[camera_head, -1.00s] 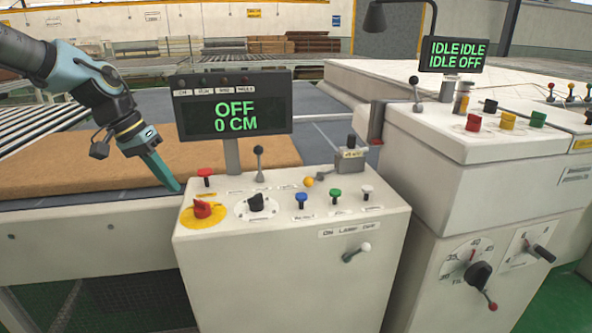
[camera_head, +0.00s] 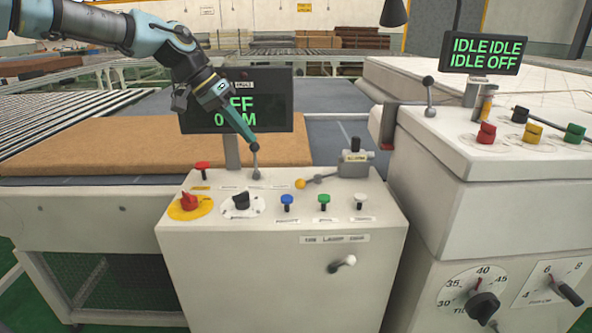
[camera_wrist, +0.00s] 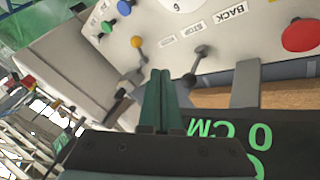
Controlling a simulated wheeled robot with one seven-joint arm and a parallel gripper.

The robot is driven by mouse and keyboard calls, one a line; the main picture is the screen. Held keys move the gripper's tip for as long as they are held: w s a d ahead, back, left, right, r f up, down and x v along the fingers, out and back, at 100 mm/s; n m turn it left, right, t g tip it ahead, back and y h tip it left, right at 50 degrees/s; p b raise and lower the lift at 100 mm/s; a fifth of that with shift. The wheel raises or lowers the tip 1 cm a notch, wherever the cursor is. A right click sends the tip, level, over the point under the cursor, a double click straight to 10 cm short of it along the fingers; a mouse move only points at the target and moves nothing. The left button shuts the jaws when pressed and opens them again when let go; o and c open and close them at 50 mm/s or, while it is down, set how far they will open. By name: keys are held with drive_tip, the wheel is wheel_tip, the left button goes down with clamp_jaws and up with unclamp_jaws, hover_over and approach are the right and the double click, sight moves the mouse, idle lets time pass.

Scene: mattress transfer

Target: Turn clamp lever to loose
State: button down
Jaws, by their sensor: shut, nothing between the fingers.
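No label I can read names the clamp lever. A yellow-ball lever (camera_head: 300,183) extends left from a small grey box (camera_head: 354,164) at the console's right rear; its yellow ball also shows in the wrist view (camera_wrist: 137,42). A dark-ball lever (camera_head: 256,173) stands upright near the console's rear edge, and its ball shows in the wrist view (camera_wrist: 201,52). My gripper (camera_head: 252,140) is shut and empty, with green fingers at the dark-ball lever's top in the head view. The wrist view shows the fingertips (camera_wrist: 160,72) between the two levers; contact cannot be told.
My arm partly hides the OFF display (camera_head: 270,100). A brown mattress (camera_head: 100,148) lies behind left. A second control cabinet (camera_head: 440,180) stands right.

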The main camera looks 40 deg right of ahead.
drive_tip(key=p+x, duration=0.2)
drive_tip(key=x, duration=0.7)
drive_tip(key=shift+s+d+f, duration=0.15)
drive_tip(key=shift+s, duration=0.05)
drive_tip(key=shift+s+d+f+p, duration=0.2)
drive_tip(key=shift+s+f+p, duration=0.05)
drive_tip(key=shift+s, duration=0.35)
drive_tip(key=shift+s+d+f+p, duration=0.2)
drive_tip(key=shift+s+p, duration=0.1)
drive_tip(key=shift+s, duration=0.35)
drive_tip(key=shift+s+d+f+p, duration=0.25)
drive_tip(key=shift+s, duration=0.35)
drive_tip(key=shift+s, duration=0.1)
